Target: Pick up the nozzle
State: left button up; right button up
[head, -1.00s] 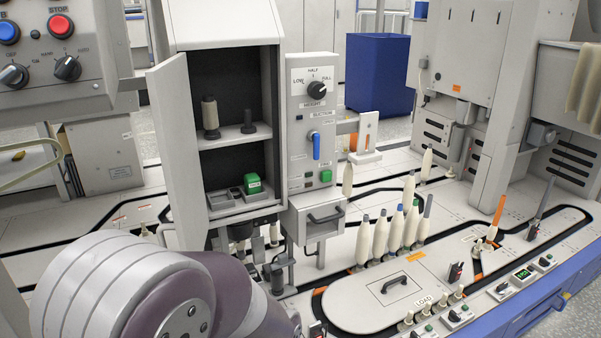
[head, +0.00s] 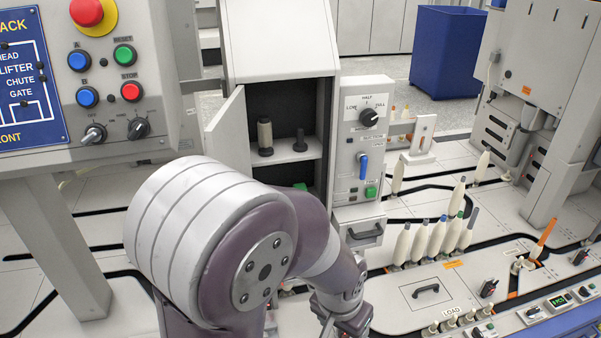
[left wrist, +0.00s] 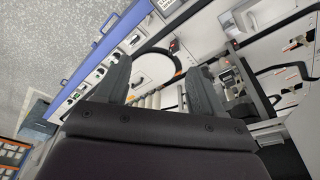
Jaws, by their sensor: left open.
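A small dark upright piece with a wider foot (head: 300,142) stands on the upper shelf of the open cabinet; it may be the nozzle, but I cannot tell for sure. A beige bobbin (head: 265,137) stands to its left. My left arm covers the lower part of the cabinet in the head view, where only a bit of a green object (head: 300,186) shows. In the left wrist view my left gripper (left wrist: 160,82) is open, its two dark fingers apart with nothing between them. My right gripper is not in view.
The cabinet door (head: 229,137) stands open at the left. A control panel with a blue lever (head: 363,166) is to the right of the shelves. Several cream bobbins (head: 420,242) stand on the conveyor, with an orange one (head: 546,234) further right. A button console (head: 110,90) is at upper left.

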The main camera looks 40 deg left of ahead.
pick_arm(q)
jog(key=w+p+v, duration=0.1)
jog(key=p+v, duration=0.2)
jog(key=v, duration=0.2)
jog(key=w+a+f+n+t+y+b, duration=0.1)
jog(key=w+a+n+t+y, duration=0.2)
jog(key=w, duration=0.7)
jog(key=w+a+f+n+t+b, duration=0.15)
jog(key=w+a+t, duration=0.25)
jog(key=w, duration=0.6)
jog(key=w+a+n+y, duration=0.2)
jog(key=a+y, duration=0.1)
jog(key=a, duration=0.5)
jog(key=w+a+n+t+y, duration=0.1)
jog(key=w+a+y, duration=0.2)
jog(key=a, duration=0.5)
jog(key=w+a+n+t+y+b, duration=0.1)
jog(key=w+a+n+y, duration=0.1)
jog(key=a+y, duration=0.3)
jog(key=shift+w+a+f+n, duration=0.1)
jog(key=shift+w+a+n, duration=0.15)
jog(key=shift+a, duration=0.65)
jog(key=shift+w+a+f+n, duration=0.1)
jog(key=shift+w+a, duration=0.15)
jog(key=shift+a, duration=0.6)
jog(key=shift+d+r, duration=0.1)
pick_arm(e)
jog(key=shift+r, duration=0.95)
pick_arm(q)
jog(key=c, duration=1.1)
